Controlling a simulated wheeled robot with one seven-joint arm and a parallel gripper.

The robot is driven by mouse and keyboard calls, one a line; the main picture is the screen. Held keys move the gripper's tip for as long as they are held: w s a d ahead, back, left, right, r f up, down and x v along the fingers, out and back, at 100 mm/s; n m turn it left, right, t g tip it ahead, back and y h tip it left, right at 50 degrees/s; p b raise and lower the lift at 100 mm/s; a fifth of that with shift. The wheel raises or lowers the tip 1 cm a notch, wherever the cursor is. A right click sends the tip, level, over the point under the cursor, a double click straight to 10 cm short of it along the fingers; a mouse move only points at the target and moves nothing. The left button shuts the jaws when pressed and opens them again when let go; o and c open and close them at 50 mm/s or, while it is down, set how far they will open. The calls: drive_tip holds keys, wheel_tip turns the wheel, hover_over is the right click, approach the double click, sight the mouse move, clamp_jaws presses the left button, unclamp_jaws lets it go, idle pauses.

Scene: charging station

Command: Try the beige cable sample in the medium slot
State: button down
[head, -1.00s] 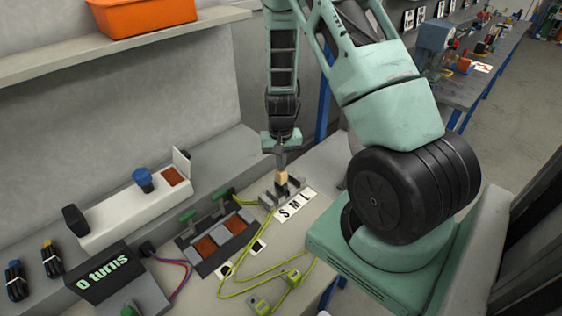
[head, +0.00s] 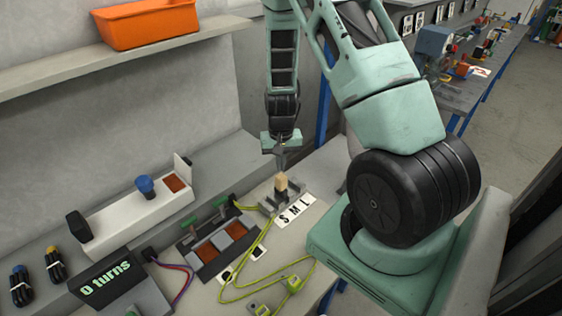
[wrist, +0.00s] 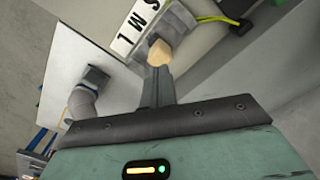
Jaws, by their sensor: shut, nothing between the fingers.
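The beige cable sample (head: 281,182) stands upright at the grey slot block (head: 268,203), near its middle in the head view. I cannot tell how deep it sits or exactly which slot it is in. The white S M L label (head: 295,211) lies in front of the block. My gripper (head: 281,168) is shut and empty, with its fingertips just above the sample. In the wrist view, the sample (wrist: 159,52) shows just beyond the shut fingertips (wrist: 158,72), beside the label (wrist: 138,22); whether they touch is unclear.
Yellow-green cables (head: 245,278) with connectors lie on the bench in front. A dark fixture with brown pads (head: 207,250) and green handles stands left of the block. A display (head: 105,280) reads "0 turns". A white unit with a blue knob (head: 145,186) stands behind.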

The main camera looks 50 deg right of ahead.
wheel_tip(320, 180, up, 17)
drive_tip(key=b, duration=0.2)
drive_tip(key=shift+b, duration=0.3)
